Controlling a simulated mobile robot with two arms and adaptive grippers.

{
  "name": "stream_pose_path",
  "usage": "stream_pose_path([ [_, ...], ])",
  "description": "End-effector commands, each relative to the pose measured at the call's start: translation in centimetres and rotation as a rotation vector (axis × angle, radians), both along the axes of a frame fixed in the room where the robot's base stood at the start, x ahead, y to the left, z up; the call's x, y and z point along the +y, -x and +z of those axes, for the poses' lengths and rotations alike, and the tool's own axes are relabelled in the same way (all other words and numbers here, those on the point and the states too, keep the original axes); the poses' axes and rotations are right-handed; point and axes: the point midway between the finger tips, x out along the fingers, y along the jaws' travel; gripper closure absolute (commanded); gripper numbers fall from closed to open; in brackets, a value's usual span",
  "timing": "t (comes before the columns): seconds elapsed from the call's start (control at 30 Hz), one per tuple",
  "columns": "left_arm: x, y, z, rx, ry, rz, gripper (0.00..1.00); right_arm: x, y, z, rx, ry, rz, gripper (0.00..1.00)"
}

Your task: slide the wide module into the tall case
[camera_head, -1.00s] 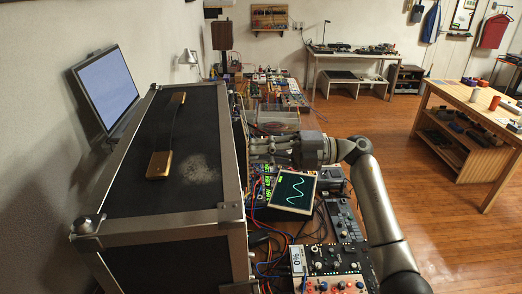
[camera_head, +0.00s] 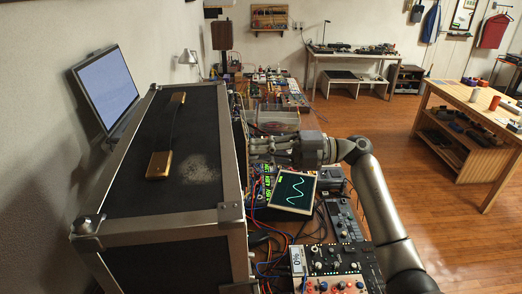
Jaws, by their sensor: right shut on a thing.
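The tall case (camera_head: 120,190) stands at the left, a big black box with metal edges and a brass handle on its top. Its open side faces right, away from view, so its inside is hidden. My right gripper (camera_head: 262,148) reaches in from the right at that side, its fingers close beside the case's right edge. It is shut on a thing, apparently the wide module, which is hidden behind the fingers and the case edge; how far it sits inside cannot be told. My left gripper is not in view.
A tilted screen with a wave trace (camera_head: 292,191), cables and knobbed modules (camera_head: 335,262) crowd the bench right of the case. A monitor (camera_head: 106,88) stands behind the case at the left. A wooden table (camera_head: 470,100) stands far right, with open floor between.

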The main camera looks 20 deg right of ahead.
Motion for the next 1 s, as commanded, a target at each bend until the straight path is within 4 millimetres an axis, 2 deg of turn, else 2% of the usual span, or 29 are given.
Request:
stream_pose_path([
  [1.0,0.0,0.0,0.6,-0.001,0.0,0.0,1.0,2.5,-0.3,0.1,-0.001,-0.001,0.001,1.0],
])
